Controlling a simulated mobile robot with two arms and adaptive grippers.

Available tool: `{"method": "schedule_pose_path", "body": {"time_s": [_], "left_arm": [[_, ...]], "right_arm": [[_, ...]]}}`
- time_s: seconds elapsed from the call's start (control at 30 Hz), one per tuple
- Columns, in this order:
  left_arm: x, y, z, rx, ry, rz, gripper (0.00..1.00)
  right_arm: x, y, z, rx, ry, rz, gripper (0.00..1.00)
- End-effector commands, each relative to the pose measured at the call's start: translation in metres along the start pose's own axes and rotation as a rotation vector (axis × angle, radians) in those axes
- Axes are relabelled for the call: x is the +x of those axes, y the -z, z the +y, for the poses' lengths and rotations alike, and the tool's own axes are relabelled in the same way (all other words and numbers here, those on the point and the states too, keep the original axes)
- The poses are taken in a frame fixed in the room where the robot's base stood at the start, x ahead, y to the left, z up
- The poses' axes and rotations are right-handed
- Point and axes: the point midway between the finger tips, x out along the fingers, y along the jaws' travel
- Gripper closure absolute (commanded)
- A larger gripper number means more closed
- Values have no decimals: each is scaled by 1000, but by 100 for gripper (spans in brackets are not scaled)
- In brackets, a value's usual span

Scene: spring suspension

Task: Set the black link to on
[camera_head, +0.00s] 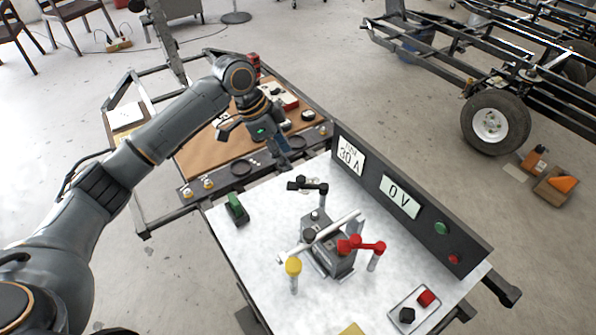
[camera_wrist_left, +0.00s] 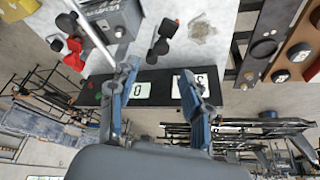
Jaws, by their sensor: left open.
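The black link (camera_head: 308,186) is a short black bar with a knob at each end, on a post at the back of the white bench top. It also shows in the left wrist view (camera_wrist_left: 161,41) at the top middle, just beyond the fingertips. My left gripper (camera_head: 281,150) hangs above the bench's back edge, to the left of and behind the black link. In the left wrist view its fingers (camera_wrist_left: 160,74) are spread, with nothing between them. The gripper and link are apart. My right gripper is not in view.
A red link (camera_head: 362,245), a grey block (camera_head: 330,252) with a pale rod and a yellow knob (camera_head: 293,266) stand nearby. The dark meter panel (camera_head: 410,200) rises along the right edge. A green part (camera_head: 237,208) sits at left. A wooden board (camera_head: 205,157) lies behind.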

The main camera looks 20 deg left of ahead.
Motion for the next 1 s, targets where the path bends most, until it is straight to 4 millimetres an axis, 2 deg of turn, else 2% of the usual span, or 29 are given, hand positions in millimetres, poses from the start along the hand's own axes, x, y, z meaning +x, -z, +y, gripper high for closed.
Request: {"method": "schedule_pose_path", "body": {"time_s": [0.13, 0.4, 0.57, 0.83, 1.0], "left_arm": [[34, 0, 1, 0, -3, -1, 52], [74, 0, 1, 0, -2, 0, 52], [82, 0, 0, 1, 1, 0, 52], [83, 0, 0, 1, 1, 0, 52], [83, 0, 0, 1, 1, 0, 86]], "right_arm": [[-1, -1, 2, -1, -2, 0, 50], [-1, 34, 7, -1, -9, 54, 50], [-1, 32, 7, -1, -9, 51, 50], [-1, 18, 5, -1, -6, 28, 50], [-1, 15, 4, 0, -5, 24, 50]]}}
